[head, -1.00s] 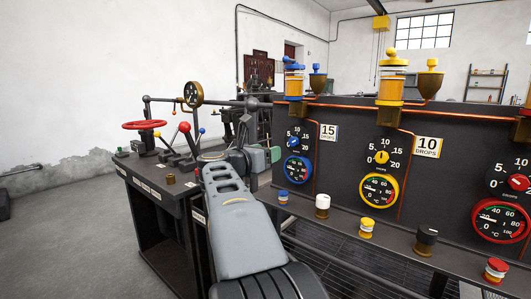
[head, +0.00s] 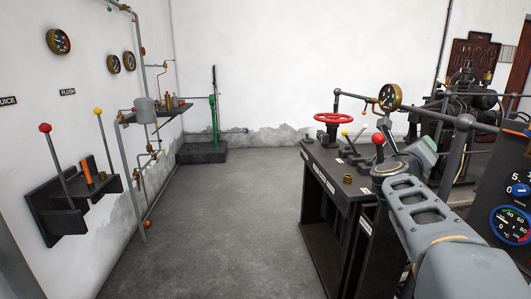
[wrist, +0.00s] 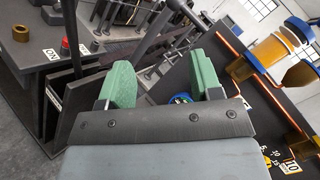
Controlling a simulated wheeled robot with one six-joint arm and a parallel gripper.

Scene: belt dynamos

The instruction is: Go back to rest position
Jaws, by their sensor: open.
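My gripper shows in the wrist view (wrist: 162,85) with its two green fingers spread wide apart and nothing between them. The rest of the gripper is hidden behind my arm there. The bench carries a red handwheel (head: 334,118), a red-knobbed lever (head: 378,139) and a round gauge (head: 389,97).
A dark panel with a blue dial (head: 510,224) stands close at the right edge. A wall bracket with levers (head: 70,195) and a shelf with pipes (head: 155,112) are on the left wall. A green pump (head: 213,115) stands at the back. The floor between is clear.

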